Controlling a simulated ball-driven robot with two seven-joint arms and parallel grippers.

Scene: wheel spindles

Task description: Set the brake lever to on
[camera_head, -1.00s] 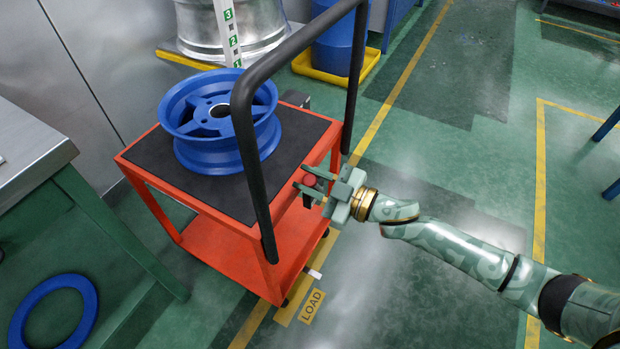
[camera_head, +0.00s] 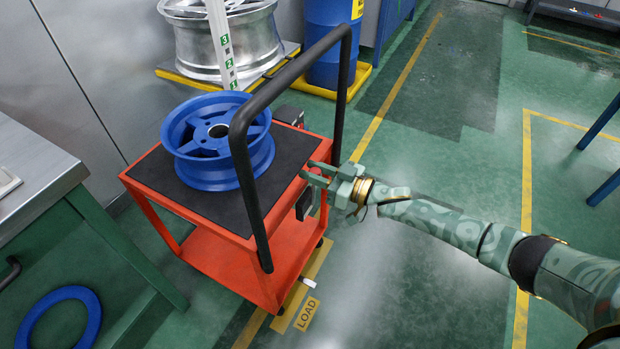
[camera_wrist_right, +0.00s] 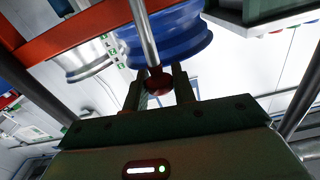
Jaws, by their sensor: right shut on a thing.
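The brake lever is a metal rod (camera_wrist_right: 145,35) with a dark red knob (camera_wrist_right: 158,83) at its end, seen in the right wrist view. My right gripper (camera_wrist_right: 160,88) has one finger on each side of the knob and is shut on it. In the head view my right gripper (camera_head: 314,173) is at the right edge of the orange cart (camera_head: 215,222), and the knob is hidden there. A black box (camera_head: 303,204) sits on the cart's side just below the gripper. My left gripper is out of view.
A blue wheel rim (camera_head: 215,170) lies on the cart's black top, behind the black push handle (camera_head: 242,165). A green bench (camera_head: 95,235) stands at left, with a blue ring (camera_head: 62,320) beneath. Open floor lies to the right.

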